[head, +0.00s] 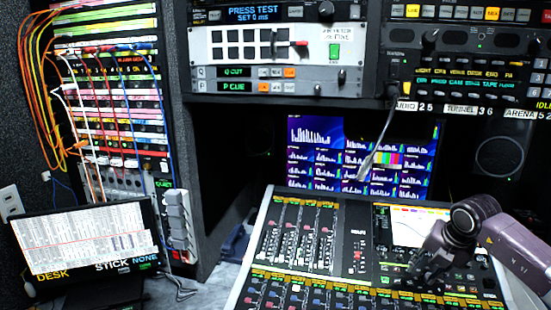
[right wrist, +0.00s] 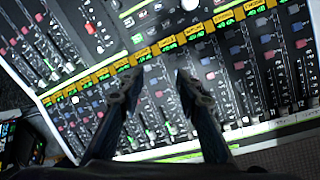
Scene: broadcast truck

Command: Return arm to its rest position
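My right arm (head: 520,250) comes in from the right edge of the head view and reaches over the mixing console (head: 262,235). My right gripper (head: 424,272) is dark and hangs over the right part of the console. In the right wrist view the right gripper (right wrist: 158,86) shows two fingers apart with nothing between them. Faders and buttons of the console (right wrist: 75,52) show beneath and around the fingers. I cannot tell whether the fingertips touch the console. My left arm and left gripper are not in view.
A gooseneck microphone (head: 375,150) hangs in front of the monitor (head: 340,155) behind the console. Equipment racks (head: 275,50) stand above. A little grey desk shows left of the console.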

